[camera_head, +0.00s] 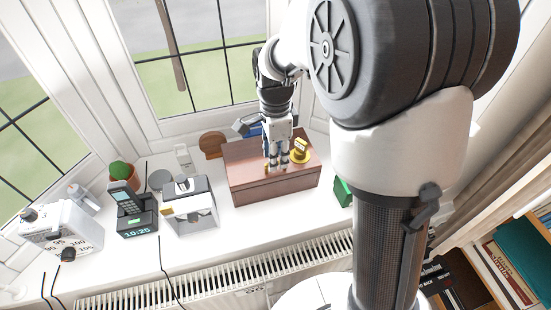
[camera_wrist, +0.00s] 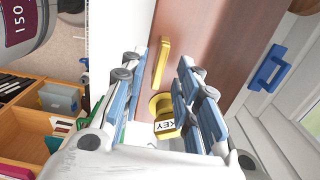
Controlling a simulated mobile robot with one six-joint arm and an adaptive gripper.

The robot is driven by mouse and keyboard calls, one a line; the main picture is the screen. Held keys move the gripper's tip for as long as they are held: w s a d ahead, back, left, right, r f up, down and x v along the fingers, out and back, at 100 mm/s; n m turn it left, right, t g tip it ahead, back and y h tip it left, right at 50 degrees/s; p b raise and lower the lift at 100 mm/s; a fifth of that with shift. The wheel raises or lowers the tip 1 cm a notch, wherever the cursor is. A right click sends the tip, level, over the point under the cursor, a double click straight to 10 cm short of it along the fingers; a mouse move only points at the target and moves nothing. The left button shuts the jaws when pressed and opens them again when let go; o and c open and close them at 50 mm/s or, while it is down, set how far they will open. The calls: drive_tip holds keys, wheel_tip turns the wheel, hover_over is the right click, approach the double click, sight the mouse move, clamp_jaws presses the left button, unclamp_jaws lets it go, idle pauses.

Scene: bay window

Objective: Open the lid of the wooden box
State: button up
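The wooden box (camera_head: 272,188) stands on the white windowsill in the head view, its reddish-brown lid shut. Its lid (camera_wrist: 205,35) fills the upper middle of the wrist view. A yellow bar handle (camera_wrist: 161,62) is on the lid near one edge. A yellow round object marked KEY (camera_wrist: 163,116) sits on the lid; it also shows in the head view (camera_head: 300,151). My gripper (camera_head: 276,166) points down over the lid. In the wrist view its fingers (camera_wrist: 163,58) are apart, with the handle showing between them. I cannot tell whether they touch it.
A white-and-black device (camera_head: 190,205), a phone on a clock base (camera_head: 135,210) and a white dial device (camera_head: 62,232) stand left of the box. A green object (camera_head: 343,191) is at its right. A blue object (camera_head: 249,128) and a brown round piece (camera_head: 212,144) are behind. A radiator (camera_head: 230,275) lies below the sill.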

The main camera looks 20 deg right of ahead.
drive_tip(key=shift+f, duration=0.55)
clamp_jaws()
idle(0.5)
